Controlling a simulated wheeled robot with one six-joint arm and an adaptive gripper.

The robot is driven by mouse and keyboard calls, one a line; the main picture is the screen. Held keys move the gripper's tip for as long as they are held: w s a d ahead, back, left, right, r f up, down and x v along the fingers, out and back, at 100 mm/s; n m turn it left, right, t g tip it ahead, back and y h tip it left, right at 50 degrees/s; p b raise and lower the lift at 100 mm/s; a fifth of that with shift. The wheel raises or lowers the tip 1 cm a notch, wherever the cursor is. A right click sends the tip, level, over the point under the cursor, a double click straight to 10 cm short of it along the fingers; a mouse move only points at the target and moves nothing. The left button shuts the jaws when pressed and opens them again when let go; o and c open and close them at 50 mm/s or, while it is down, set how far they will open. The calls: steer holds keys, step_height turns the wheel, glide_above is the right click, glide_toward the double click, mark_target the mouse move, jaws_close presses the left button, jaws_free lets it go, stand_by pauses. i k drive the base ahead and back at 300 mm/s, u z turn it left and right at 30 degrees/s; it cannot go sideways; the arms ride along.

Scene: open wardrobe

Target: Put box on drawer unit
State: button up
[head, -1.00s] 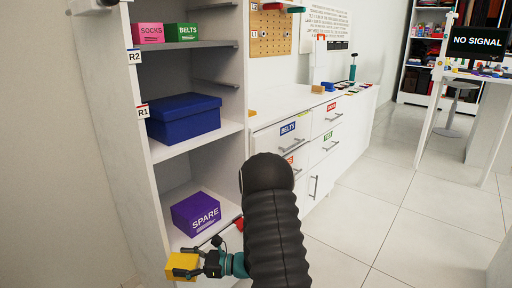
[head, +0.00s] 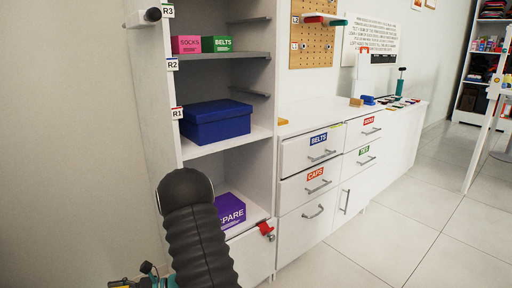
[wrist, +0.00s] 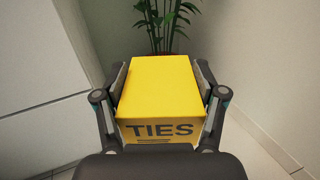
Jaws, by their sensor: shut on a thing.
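A yellow box (wrist: 158,88) with a TIES label on its near face fills the middle of the wrist view. My gripper (wrist: 160,78) is shut on it, one finger on each side. In the head view my gripper (head: 138,283) is cut off at the bottom left edge, left of the shelving and well apart from the drawer unit. The white drawer unit (head: 300,210) stands right of the shelving. Its fronts carry BELTS, CAPS, SOCKS and TIES labels.
The shelving holds a blue box (head: 217,124), a pink SOCKS box (head: 186,45), a green BELTS box (head: 217,44) and a purple SPARE box (head: 231,212). Small items lie along the drawer unit's far top. A plant (wrist: 160,25) stands beyond my gripper. Floor at right is clear.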

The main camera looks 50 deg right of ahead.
mark_target(301, 118)
steer(key=k, duration=1.45)
steer(key=z, duration=1.1)
steer(key=i, duration=0.7)
steer(key=u, duration=0.05)
